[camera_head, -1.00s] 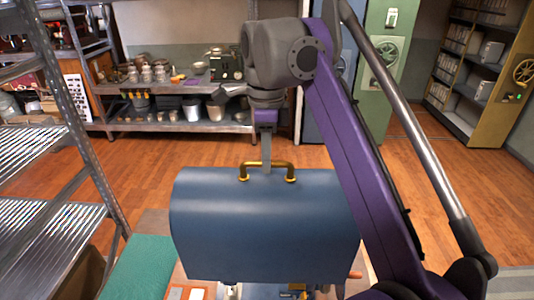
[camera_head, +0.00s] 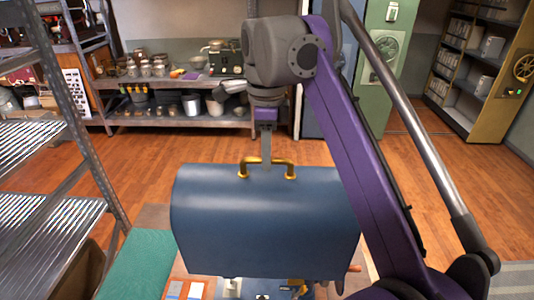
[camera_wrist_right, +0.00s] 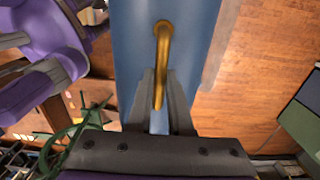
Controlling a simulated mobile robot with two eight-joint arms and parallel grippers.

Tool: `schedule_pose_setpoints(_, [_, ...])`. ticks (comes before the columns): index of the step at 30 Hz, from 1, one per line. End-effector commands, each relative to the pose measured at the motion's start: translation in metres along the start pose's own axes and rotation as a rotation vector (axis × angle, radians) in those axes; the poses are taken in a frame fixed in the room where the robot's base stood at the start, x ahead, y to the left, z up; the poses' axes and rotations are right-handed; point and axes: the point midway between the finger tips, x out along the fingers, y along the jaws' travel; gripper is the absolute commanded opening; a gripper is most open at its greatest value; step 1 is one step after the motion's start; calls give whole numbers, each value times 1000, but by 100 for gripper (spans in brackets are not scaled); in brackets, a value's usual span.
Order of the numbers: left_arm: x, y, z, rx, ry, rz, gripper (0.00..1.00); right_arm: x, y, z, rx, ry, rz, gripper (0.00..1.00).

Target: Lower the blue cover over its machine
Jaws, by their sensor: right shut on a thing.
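The blue cover (camera_head: 265,225) is a rounded box-like hood with a brass handle (camera_head: 246,172) on top, in the middle of the head view. My right gripper (camera_head: 266,165) comes down from above and is shut on the handle. The right wrist view shows its two grey fingers (camera_wrist_right: 163,105) around the brass handle (camera_wrist_right: 162,50), with the blue cover (camera_wrist_right: 190,20) below. The machine is mostly hidden by the cover; small parts (camera_head: 232,287) show under its lower edge. I cannot tell whether the cover touches anything below. My left gripper is not in view.
A green mat (camera_head: 138,265) lies left of the cover. A metal shelf rack (camera_head: 75,140) stands at the left. A workbench with jars and pots (camera_head: 170,82) is at the back. Green and yellow cabinets stand back right. Wooden floor behind the cover is clear.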

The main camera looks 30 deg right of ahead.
Motion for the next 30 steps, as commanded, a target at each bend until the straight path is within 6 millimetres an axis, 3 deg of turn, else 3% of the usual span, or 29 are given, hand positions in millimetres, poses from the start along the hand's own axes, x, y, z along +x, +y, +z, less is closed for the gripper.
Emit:
schedule_pose_setpoints(10, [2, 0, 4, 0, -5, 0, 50, 5, 1, 0, 0, 1, 2, 0])
schedule_pose_setpoints(30, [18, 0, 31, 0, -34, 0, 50, 45, 2, -1, 0, 1, 2, 0])
